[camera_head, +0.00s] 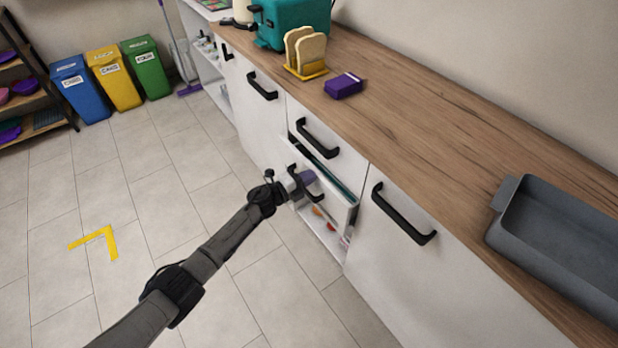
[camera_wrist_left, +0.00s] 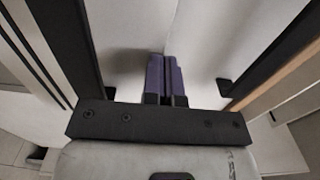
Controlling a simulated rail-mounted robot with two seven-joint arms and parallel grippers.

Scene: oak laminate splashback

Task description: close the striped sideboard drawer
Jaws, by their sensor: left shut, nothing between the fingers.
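A sideboard drawer (camera_head: 341,206) below a shut top drawer stands partly open in the head view. Its front is pale, with a black bar handle (camera_head: 318,194); I cannot make out stripes. My left gripper (camera_head: 305,178) is at the front of this drawer, beside the handle and partly overlapping it. In the left wrist view its two purple fingers (camera_wrist_left: 165,70) are together, with nothing between them, pointing at a pale surface. I cannot tell whether the fingertips touch the drawer front. My right gripper is not in view.
The wooden countertop (camera_head: 440,130) carries a teal toaster (camera_head: 290,22), a toast rack (camera_head: 305,68), a purple box (camera_head: 343,85) and a grey tray (camera_head: 508,218). An open shelf with small items lies below the drawer. Bins (camera_head: 113,77) stand far left. The tiled floor is mostly clear.

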